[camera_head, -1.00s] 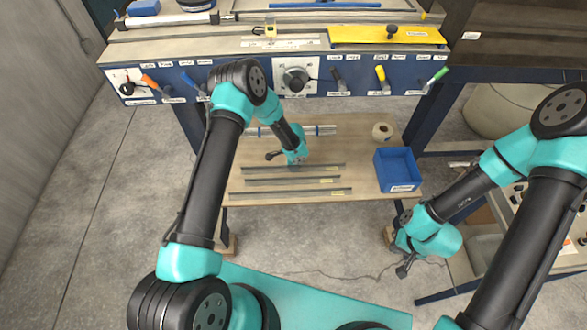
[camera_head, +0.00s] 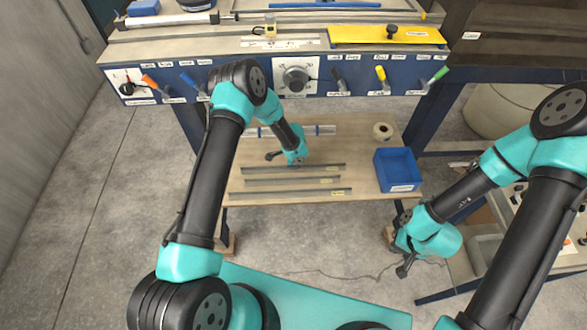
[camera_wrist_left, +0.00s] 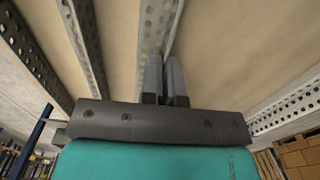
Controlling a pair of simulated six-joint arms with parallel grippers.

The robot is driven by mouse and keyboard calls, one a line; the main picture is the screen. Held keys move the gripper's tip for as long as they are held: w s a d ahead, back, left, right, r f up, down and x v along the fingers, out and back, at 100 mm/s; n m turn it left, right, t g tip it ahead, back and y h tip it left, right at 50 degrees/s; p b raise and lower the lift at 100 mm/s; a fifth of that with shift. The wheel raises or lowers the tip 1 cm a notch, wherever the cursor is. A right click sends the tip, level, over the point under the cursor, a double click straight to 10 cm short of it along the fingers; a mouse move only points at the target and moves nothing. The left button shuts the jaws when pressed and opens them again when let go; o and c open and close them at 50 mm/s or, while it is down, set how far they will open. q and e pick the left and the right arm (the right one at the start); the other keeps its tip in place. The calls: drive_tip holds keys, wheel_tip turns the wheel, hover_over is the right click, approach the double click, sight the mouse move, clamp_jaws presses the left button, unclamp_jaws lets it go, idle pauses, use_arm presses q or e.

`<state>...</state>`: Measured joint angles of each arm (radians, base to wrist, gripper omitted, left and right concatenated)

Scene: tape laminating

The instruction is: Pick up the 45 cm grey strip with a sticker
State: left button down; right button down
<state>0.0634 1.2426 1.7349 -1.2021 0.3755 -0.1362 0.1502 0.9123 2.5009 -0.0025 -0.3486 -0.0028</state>
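Several grey metal strips lie on the wooden board below the bench. The back strip (camera_head: 315,166), the middle strip (camera_head: 270,182) and the front strip (camera_head: 270,193) each carry a small yellowish sticker near the right end. The sticker text is too small to read. My left gripper (camera_head: 294,165) is low at the back strip, left of its sticker. In the left wrist view its fingers (camera_wrist_left: 165,62) are close together at a perforated grey strip (camera_wrist_left: 154,25), with a narrow gap between them; their grip is unclear. My right gripper (camera_head: 403,268) hangs at the right, away from the strips.
A blue bin (camera_head: 397,169) and a tape roll (camera_head: 382,131) stand on the board's right. A pale bar (camera_head: 322,130) lies at its back. The bench (camera_head: 230,85), with coloured handles, overhangs behind.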

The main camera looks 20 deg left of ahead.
use_arm(q)
drive_tip(key=shift+r, duration=0.1)
drive_tip(key=shift+r, duration=1.75)
drive_tip(key=shift+s+d, duration=0.15)
drive_tip(key=shift+s, duration=0.5)
drive_tip(key=s+d, duration=0.1)
drive_tip(key=s, duration=0.3)
drive_tip(key=s+d+r, duration=0.1)
drive_tip(key=s+d, duration=0.1)
drive_tip(key=s, duration=0.3)
drive_tip(key=s+d, duration=0.1)
drive_tip(key=s, duration=0.4)
drive_tip(key=shift+d+r, duration=0.15)
